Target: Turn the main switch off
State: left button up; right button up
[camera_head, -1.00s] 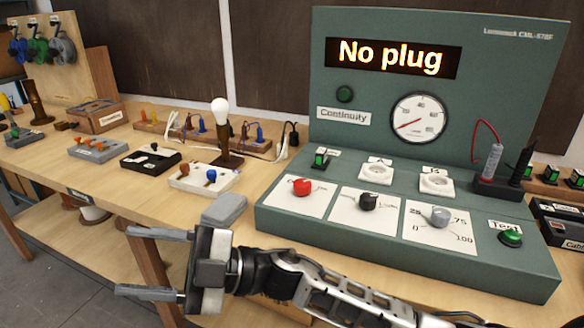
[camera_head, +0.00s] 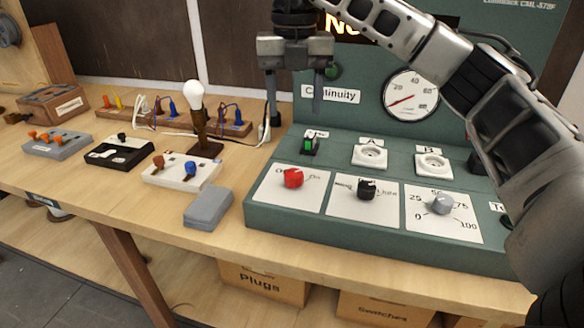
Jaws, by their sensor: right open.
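A small rocker switch with a lit green face (camera_head: 310,146) stands at the back left of the green test console (camera_head: 350,236). Its label is too small to read. A red knob (camera_head: 293,178) sits on a white plate in front of it. My right gripper (camera_head: 295,114) points downward, open and empty, above and behind the rocker switch, with its fingers apart. My right arm crosses the upper right of the view and hides part of the display and the console's right side. My left gripper is out of view.
A black knob (camera_head: 367,189), a grey knob (camera_head: 441,204) and sockets A (camera_head: 369,157) and B (camera_head: 433,165) are on the console. Left of it stand a grey box (camera_head: 208,208), a white switch block (camera_head: 172,178) and a lamp with a white bulb (camera_head: 194,95).

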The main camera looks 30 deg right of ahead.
aim_at(294, 173)
notch_tip(294, 173, down, 14)
jog(key=shift+a+f, duration=0.1)
dwell(0.4)
jog(key=c, duration=1)
